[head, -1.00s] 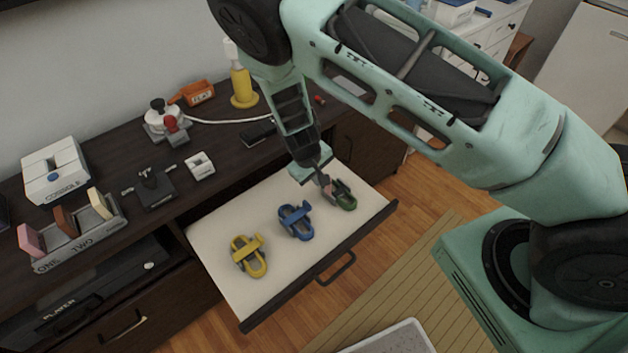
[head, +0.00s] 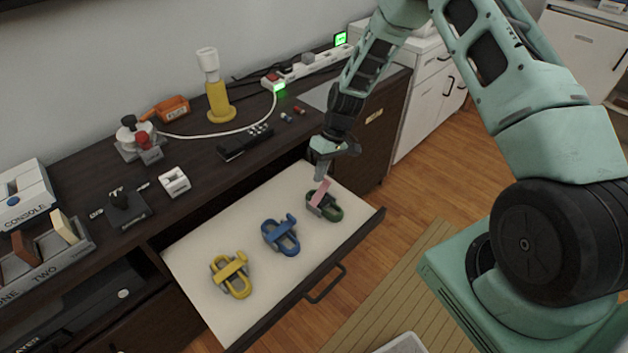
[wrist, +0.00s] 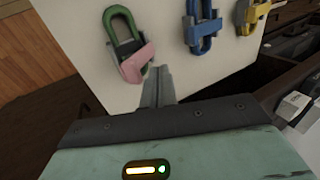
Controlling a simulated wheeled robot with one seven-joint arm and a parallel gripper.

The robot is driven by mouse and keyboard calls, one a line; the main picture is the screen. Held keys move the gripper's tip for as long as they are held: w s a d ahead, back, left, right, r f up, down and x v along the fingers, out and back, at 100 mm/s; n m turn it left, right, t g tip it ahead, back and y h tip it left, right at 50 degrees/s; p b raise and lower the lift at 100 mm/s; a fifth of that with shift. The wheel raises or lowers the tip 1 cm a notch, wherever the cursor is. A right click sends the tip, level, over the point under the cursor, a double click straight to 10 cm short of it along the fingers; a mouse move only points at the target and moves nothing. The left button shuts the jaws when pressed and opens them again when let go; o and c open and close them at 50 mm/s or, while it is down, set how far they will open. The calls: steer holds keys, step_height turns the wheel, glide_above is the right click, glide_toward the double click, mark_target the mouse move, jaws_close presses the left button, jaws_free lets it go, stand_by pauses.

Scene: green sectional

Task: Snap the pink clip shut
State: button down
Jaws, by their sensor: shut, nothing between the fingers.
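The pink clip has a pink lever (head: 320,192) on a green oval body (head: 336,214), lying at the right end of the open drawer. The lever sits at a slant, and its far end appears raised off the body. In the wrist view the pink lever (wrist: 138,63) crosses the lower end of the green loop (wrist: 122,22). My gripper (head: 320,177) is shut and empty, pointing down just behind the lever's upper end. In the wrist view its fingertips (wrist: 159,72) are right beside the lever; whether they touch it I cannot tell.
A blue clip (head: 281,236) and a yellow clip (head: 231,275) lie to the left on the same white drawer floor (head: 205,240). The dark cabinet top behind holds a yellow bottle (head: 218,100), a black bar and a power strip (head: 310,66). The drawer's front edge and handle (head: 325,285) project forward.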

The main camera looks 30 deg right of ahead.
steer(key=d+f+y+b, duration=0.1)
steer(key=d+y+b, duration=0.1)
steer(key=b, duration=0.1)
steer(key=w+d+f+g+y+b, duration=0.1)
steer(key=d+f+y+b, duration=0.1)
steer(key=w+d+f+g+y+b, duration=0.1)
steer(key=d+f+y+b, duration=0.1)
steer(key=y+b, duration=0.1)
steer(key=shift+f+b, duration=0.1)
steer(key=shift+b, duration=0.25)
steer(key=shift+w+d+f+b, duration=0.15)
steer(key=shift+d+f+b, duration=0.4)
steer(key=shift+f+b, duration=0.4)
steer(key=shift+d, duration=0.1)
